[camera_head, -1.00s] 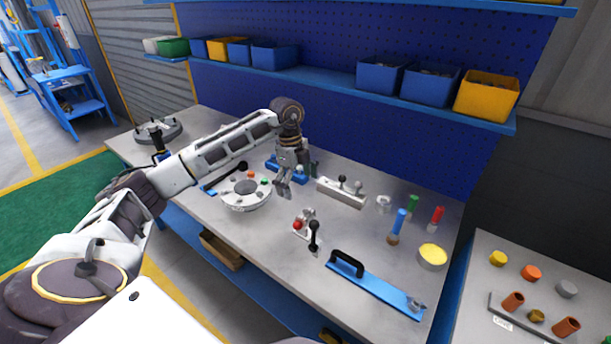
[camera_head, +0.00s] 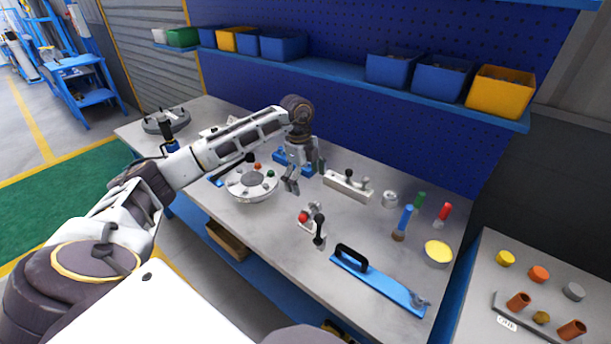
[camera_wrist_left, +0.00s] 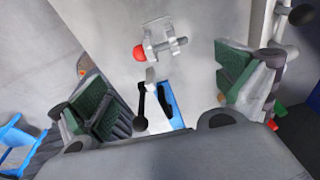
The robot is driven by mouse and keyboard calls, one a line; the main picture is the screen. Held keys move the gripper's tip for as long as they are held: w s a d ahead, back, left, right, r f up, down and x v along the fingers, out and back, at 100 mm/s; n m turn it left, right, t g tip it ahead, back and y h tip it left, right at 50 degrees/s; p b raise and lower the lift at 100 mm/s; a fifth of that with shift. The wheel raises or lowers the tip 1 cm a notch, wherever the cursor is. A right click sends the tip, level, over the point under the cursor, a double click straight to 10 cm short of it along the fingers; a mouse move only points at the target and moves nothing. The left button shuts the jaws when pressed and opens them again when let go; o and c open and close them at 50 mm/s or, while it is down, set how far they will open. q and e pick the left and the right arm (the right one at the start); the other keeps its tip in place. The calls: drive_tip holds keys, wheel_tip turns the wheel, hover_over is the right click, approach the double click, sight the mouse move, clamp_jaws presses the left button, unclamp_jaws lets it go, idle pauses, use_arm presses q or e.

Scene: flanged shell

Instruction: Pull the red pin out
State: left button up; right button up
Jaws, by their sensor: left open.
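The red pin shows as a red ball end (camera_head: 303,217) on a small metal bracket (camera_head: 311,211) on the workbench. In the left wrist view the red ball (camera_wrist_left: 139,53) sits at the left side of the bracket (camera_wrist_left: 164,40). My left gripper (camera_head: 291,186) hangs above the bench, behind and slightly left of the bracket in the head view. Its green-padded fingers (camera_wrist_left: 165,80) are spread wide and empty, apart from the pin. My right gripper is out of view.
A black-knobbed lever (camera_head: 319,228) stands close beside the bracket. A blue plate with a black handle (camera_head: 378,284) lies to the right. A round flanged part (camera_head: 252,186) stands to the left. A switch block (camera_head: 348,186) lies behind. Bare bench surrounds the bracket's front.

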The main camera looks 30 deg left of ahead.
sight(310, 208)
use_arm(q)
drive_tip(key=f, duration=0.3)
drive_tip(key=d+f, duration=0.1)
drive_tip(key=f, duration=0.3)
drive_tip(key=f+p, duration=0.1)
drive_tip(key=f, duration=0.3)
drive_tip(key=shift+s+d+f, duration=0.15)
drive_tip(key=shift+d+f, duration=0.1)
drive_tip(key=shift+d, duration=0.1)
drive_tip(key=shift+c, duration=1)
drive_tip(key=c, duration=0.7)
drive_tip(key=shift+s, duration=0.1)
drive_tip(key=shift+s, duration=0.1)
